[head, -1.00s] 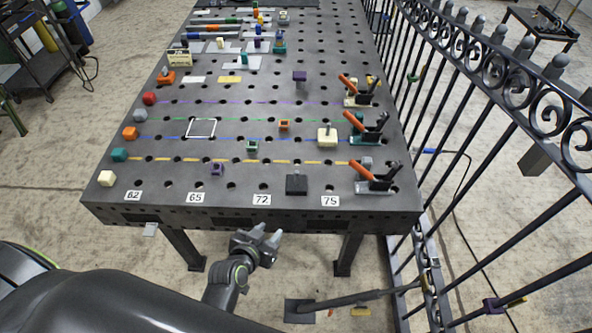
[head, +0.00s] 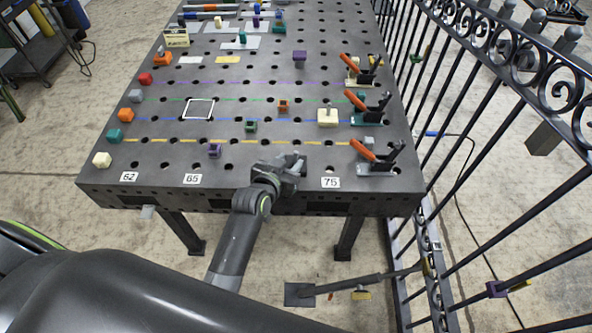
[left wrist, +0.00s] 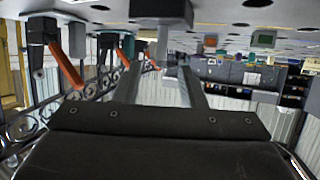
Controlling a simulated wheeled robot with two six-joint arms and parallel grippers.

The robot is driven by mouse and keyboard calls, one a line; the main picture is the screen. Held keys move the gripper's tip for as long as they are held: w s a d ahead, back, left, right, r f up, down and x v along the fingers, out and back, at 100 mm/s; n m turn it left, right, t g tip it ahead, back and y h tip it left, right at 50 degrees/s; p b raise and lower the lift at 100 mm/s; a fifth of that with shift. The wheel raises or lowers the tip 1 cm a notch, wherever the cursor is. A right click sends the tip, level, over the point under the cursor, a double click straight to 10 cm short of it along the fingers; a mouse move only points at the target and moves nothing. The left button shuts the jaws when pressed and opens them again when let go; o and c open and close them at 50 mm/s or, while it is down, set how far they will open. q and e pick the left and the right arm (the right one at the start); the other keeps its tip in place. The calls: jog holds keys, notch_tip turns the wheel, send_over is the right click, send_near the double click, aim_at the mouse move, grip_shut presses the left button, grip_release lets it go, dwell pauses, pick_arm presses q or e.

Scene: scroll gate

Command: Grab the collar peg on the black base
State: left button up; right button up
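The black base (left wrist: 160,11) shows at the top of the left wrist view, where the table appears upside down. A grey peg (left wrist: 163,42) stands out from it and lines up with the gap between my left gripper's fingers. My left gripper (left wrist: 163,88) is open, its fingers on either side of that gap; I cannot tell whether they touch the peg. In the head view my left gripper (head: 292,166) is at the table's front edge, between labels 65 and 75, and hides the base and peg. My right gripper is not in view.
Toggle clamps with orange handles, the nearest one (head: 376,156), line the table's right side. A cream block with a peg (head: 327,117) and a purple socket (head: 214,150) stand nearby. A black iron fence (head: 480,110) runs along the right.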

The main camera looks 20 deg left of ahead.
aim_at(295, 156)
pick_arm(q)
jog(key=shift+w+f, duration=0.15)
jog(key=shift+w, duration=0.2)
jog(key=shift+w+f+b, duration=0.2)
jog(key=shift+w+b, duration=0.05)
jog(key=shift+b, duration=0.25)
jog(key=b+x, duration=0.3)
jog(key=shift+w+f, duration=0.15)
jog(key=shift+f, duration=0.1)
jog(key=shift+w+d+b, duration=0.1)
jog(key=shift+w+b, duration=0.35)
jog(key=shift+b, duration=0.05)
jog(key=c, duration=0.7)
grip_shut()
